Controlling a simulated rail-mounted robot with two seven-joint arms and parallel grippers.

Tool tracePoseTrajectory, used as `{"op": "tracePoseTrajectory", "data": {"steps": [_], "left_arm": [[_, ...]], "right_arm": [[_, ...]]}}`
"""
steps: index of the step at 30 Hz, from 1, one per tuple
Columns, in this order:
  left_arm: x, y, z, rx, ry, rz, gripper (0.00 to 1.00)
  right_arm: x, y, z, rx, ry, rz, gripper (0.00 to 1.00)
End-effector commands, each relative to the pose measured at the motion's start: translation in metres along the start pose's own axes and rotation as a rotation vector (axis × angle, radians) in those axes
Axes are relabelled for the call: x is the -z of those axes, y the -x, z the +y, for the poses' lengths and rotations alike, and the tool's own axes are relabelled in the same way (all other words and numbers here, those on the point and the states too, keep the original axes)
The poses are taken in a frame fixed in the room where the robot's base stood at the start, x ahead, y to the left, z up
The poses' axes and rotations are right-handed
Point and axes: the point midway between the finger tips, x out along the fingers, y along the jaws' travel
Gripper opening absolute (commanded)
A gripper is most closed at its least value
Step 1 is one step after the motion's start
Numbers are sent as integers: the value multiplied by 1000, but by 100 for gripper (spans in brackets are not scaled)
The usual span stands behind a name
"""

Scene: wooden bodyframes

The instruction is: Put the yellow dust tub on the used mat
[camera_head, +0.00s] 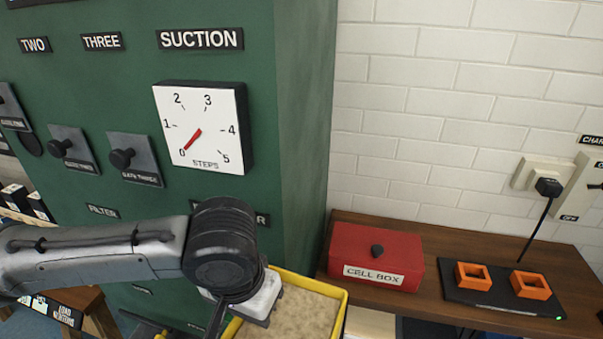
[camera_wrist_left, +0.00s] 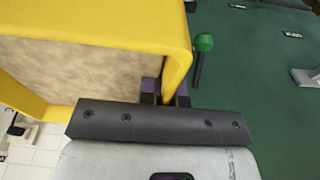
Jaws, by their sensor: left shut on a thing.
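The yellow dust tub (camera_head: 343,297) is at the bottom centre of the head view, with pale brown dust inside. Its lower part is cut off by the frame edge. My left gripper (camera_head: 222,318) comes in from the left and is at the tub's left side. In the left wrist view the gripper (camera_wrist_left: 166,95) is shut on the wall of the yellow tub (camera_wrist_left: 178,45), whose dusty inside fills the upper left. The used mat is not recognisable in either view. My right gripper is not in view.
A green machine (camera_head: 305,130) with a suction dial (camera_head: 203,128) stands behind my left arm. A red cell box (camera_head: 375,258) and a black charger with orange sockets (camera_head: 500,290) sit on a wooden bench (camera_head: 440,245) at right. A green-knobbed lever (camera_wrist_left: 204,43) is near the gripper.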

Motion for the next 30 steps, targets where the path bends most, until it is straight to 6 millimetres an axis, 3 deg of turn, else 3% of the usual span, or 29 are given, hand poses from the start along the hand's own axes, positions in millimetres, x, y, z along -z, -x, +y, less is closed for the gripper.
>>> {"op": "tracePoseTrajectory", "data": {"steps": [1,6,13,21,30], "left_arm": [[5,9,1,3,26,3,0],[10,16,1,4,47,1,0],[1,20,-8,-15,-90,1,0],[-17,31,-62,-9,-53,2,0],[-36,26,-118,7,78,0,0]], "right_arm": [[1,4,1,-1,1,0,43],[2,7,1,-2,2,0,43],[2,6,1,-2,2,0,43],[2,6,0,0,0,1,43],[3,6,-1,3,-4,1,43]]}}
